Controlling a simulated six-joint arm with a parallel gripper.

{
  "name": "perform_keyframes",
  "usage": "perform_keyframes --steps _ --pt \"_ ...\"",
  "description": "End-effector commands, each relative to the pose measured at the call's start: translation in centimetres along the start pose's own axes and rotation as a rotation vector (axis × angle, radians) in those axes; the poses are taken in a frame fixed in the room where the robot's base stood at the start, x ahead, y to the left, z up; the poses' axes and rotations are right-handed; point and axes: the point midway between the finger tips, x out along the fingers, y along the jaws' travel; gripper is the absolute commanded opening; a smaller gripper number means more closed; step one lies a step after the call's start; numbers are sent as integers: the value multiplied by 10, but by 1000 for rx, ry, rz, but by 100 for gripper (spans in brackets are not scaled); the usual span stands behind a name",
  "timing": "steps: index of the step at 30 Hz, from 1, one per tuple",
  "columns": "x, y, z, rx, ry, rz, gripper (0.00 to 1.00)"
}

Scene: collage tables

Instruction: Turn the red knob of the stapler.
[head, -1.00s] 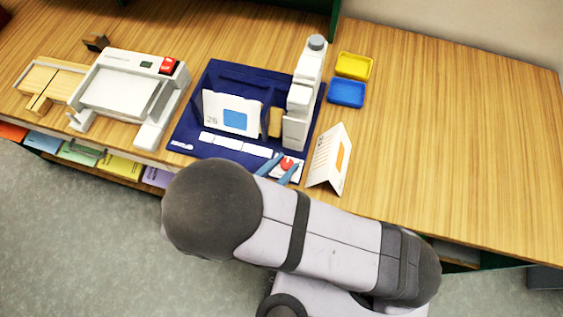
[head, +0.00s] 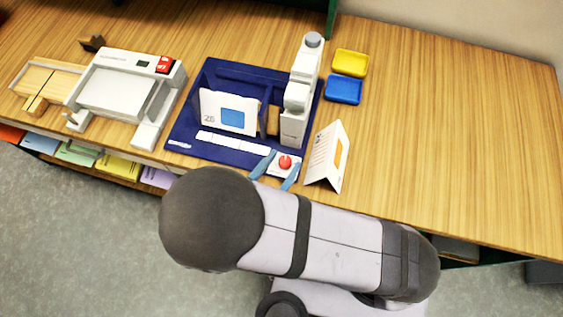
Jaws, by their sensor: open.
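The stapler is a white upright machine (head: 296,95) with a grey cap, standing on a dark blue base (head: 185,135). Its red knob (head: 285,162) sits on a small white plate at the base's front right corner. My gripper (head: 276,167) is open, with its two blue fingers on either side of the knob, left and right. I cannot tell whether the fingers touch the knob. A white folded card with a blue square (head: 231,113) stands on the base left of the stapler's head. My arm covers the area in front of the base.
A folded card with an orange patch (head: 327,155) stands close right of the knob. Yellow (head: 350,63) and blue (head: 344,90) trays lie behind it. A white machine with a red switch (head: 125,85) stands left. The table's right side is clear.

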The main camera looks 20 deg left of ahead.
Motion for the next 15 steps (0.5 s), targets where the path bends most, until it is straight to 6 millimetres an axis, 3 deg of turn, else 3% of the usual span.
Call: perform_keyframes --steps 15 --pt "-61 1 3 0 -1 4 44"
